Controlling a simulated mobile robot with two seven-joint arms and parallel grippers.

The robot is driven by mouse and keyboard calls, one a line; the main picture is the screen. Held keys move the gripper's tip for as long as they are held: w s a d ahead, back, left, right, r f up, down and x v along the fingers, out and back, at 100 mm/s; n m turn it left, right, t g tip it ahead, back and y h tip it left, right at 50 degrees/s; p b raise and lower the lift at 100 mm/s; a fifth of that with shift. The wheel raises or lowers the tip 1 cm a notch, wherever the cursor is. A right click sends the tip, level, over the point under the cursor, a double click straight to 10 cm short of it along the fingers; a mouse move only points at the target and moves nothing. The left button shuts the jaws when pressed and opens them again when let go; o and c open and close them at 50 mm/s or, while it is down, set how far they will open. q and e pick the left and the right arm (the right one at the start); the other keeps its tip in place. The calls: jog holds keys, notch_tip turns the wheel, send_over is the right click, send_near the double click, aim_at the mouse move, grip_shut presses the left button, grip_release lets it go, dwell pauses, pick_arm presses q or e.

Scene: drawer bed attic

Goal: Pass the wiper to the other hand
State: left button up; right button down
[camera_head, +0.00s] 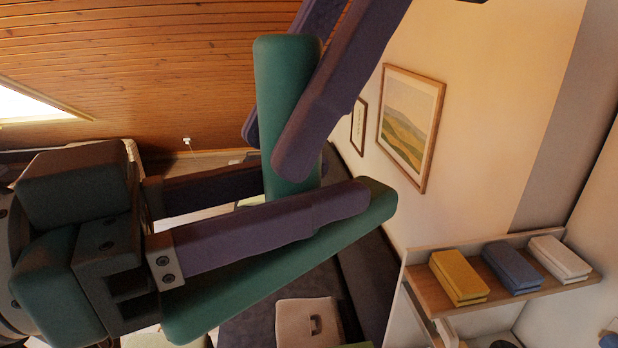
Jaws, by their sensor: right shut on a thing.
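The wiper (281,75) is a green T-shaped tool, with one bar upright and another slanting up to the right below it. My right gripper (272,152) reaches down from the top right and is shut on the upright bar, one finger in front and one behind. My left gripper (325,185) comes in from the left. Its fingers are apart, on the near and far sides of the upright bar's lower part. The near finger covers where the two bars meet. I cannot tell whether the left fingers touch the wiper.
A wooden shelf (525,297) at the lower right bears a yellow block (458,276), a blue block (511,268) and a white block (558,258). A framed picture (409,125) hangs on the wall. A beige object (308,318) with a dark slot lies below the wiper.

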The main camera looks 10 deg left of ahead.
pick_arm(q)
jog(key=shift+s+d, duration=0.1)
jog(key=shift+s, duration=0.05)
grip_shut()
pick_arm(e)
jog(key=shift+w, duration=0.1)
jog(key=shift+c, duration=2.1)
grip_release()
